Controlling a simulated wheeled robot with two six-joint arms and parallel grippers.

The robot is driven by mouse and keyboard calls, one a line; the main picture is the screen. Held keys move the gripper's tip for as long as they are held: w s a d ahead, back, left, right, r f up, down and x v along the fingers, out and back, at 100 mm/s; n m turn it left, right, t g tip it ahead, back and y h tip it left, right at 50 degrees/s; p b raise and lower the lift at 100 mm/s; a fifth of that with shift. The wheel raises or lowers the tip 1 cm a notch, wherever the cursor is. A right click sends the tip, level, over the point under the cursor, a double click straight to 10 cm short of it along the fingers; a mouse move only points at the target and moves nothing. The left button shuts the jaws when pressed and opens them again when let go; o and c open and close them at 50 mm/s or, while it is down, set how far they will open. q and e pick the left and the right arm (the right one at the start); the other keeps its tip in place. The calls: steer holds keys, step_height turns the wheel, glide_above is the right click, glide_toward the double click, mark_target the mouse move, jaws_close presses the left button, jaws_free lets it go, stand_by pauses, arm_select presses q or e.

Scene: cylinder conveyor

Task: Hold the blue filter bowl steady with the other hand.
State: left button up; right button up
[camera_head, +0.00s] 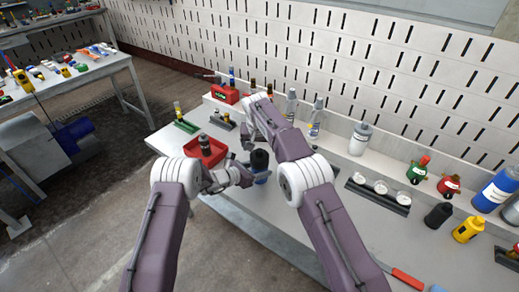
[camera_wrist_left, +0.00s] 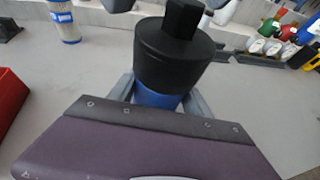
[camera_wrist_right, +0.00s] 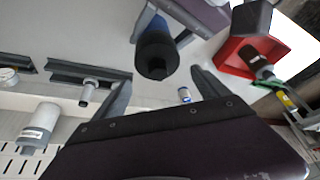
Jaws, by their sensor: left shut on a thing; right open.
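The blue filter bowl (camera_wrist_left: 155,98) stands upright with a black head (camera_wrist_left: 172,52) on top of it. In the head view the bowl (camera_head: 262,178) is near the table's front edge, partly hidden by my left gripper (camera_head: 243,178). My left gripper is shut around the bowl, with a finger on each side in the left wrist view. My right gripper (camera_head: 246,142) is open and empty, behind and to the left of the bowl. In the right wrist view the black head (camera_wrist_right: 155,55) shows beyond its spread fingers, apart from them.
A red tray (camera_head: 219,146) with a dark cylinder (camera_head: 205,144) in it is left of the bowl. Bottles (camera_head: 315,118) and a white-capped bottle (camera_head: 360,139) line the back.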

mark_target(259, 157)
steer(key=n+y, duration=0.1)
steer(key=n, duration=0.2)
steer(key=n+y, duration=0.1)
steer(key=n, duration=0.2)
steer(key=shift+g, duration=0.3)
steer(key=shift+f, duration=1.25)
steer(key=c, duration=1.7)
steer(key=m+h, duration=0.1)
steer(key=m, duration=0.2)
steer(key=m+h, duration=0.1)
steer(key=m, duration=0.2)
